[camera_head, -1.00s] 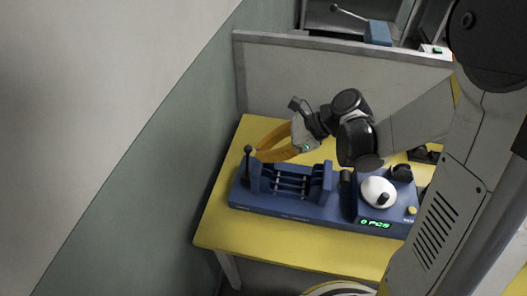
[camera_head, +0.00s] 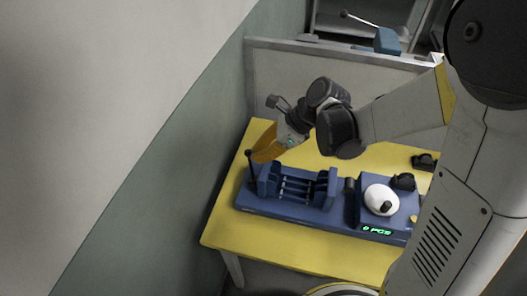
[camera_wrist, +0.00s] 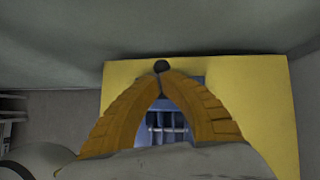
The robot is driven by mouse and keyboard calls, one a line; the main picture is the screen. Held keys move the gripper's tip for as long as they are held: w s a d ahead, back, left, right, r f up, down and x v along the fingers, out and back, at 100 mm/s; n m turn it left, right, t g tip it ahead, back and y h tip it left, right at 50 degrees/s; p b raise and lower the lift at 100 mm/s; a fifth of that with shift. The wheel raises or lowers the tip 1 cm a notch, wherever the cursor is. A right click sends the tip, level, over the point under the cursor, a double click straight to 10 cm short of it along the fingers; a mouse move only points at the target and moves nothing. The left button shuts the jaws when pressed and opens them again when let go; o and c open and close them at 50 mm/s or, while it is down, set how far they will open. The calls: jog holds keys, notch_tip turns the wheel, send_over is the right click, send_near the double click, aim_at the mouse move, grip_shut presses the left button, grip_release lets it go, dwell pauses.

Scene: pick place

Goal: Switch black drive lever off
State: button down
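The black drive lever, with a round knob (camera_head: 249,153), stands at the left end of the blue machine (camera_head: 290,211) on the yellow table. Its knob also shows in the wrist view (camera_wrist: 161,66), just beyond my fingertips. My gripper (camera_head: 256,158) has yellow fingers and is at the lever, just below knob height in the head view. In the wrist view its fingers (camera_wrist: 162,77) arch together and their tips meet or nearly meet. I cannot tell whether the lever's stem is between the tips or just beyond them.
The machine has a slotted rack of rods in the middle and a white dome (camera_head: 381,199) with a black knob at right, above a green display (camera_head: 377,230). A grey panel (camera_head: 300,85) stands behind the table (camera_head: 290,250). A wall is close on the left.

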jog(key=w+a+g+h+p, duration=0.1)
jog(key=w+a+h, duration=0.1)
jog(key=a+h, duration=0.2)
jog(key=shift+w+a+f, duration=0.15)
jog(key=shift+a+f, duration=0.3)
jog(key=shift+a, duration=0.75)
jog(key=d+r, duration=0.1)
jog(key=d+r+p, duration=0.2)
jog(key=r, duration=0.1)
jog(key=shift+s+d, duration=0.3)
jog(key=p+v, duration=0.2)
jog(key=v, duration=0.6)
jog(key=shift+w+a+r+p, duration=0.2)
jog(key=shift+w+a+p, duration=0.05)
jog(key=shift+w+p, duration=0.1)
